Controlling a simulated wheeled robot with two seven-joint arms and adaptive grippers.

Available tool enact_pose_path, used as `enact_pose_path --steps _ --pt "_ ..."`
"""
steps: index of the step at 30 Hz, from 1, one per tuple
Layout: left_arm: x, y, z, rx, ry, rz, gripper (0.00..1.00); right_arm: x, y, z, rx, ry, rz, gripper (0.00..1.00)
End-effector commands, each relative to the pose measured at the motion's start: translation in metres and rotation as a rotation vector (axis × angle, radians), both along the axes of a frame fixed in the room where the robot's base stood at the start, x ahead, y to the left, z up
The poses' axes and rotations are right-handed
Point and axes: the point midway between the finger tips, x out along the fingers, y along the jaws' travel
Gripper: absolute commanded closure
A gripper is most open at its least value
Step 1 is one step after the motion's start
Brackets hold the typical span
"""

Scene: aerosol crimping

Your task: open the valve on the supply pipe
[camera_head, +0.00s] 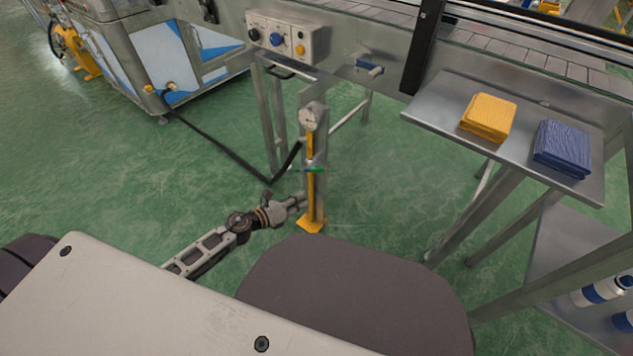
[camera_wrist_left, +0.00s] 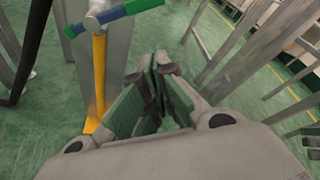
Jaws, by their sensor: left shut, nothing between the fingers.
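The yellow supply pipe (camera_head: 311,190) runs up a grey metal post (camera_head: 321,195) on a yellow foot, with a round gauge (camera_head: 310,118) at the top. The valve handle (camera_head: 314,170) is green with blue and lies across the pipe. In the left wrist view the handle (camera_wrist_left: 115,17) shows at the upper left, above the yellow pipe (camera_wrist_left: 99,80). My left gripper (camera_head: 301,199) is shut and empty, low beside the post and below the handle. Its fingers (camera_wrist_left: 155,75) show right of the pipe in the left wrist view, apart from the handle. My right gripper is out of view.
A control box (camera_head: 287,38) with knobs sits on the conveyor frame behind the post. A dark hose (camera_head: 225,153) runs along the floor at the left. A metal shelf (camera_head: 430,116) at the right bears yellow and blue cloths. Green floor is clear around the post.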

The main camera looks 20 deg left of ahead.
Motion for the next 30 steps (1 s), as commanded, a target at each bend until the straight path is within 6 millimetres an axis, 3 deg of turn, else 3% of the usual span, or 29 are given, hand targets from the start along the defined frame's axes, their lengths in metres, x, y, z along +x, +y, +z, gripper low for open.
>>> enact_pose_path --steps 11,30 --pt "0.006 -0.003 -0.002 0.0 0.0 0.0 1.0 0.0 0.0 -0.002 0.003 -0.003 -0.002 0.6" --pt "0.044 -0.027 -0.014 -0.002 -0.001 0.0 1.0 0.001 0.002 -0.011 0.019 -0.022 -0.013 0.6"
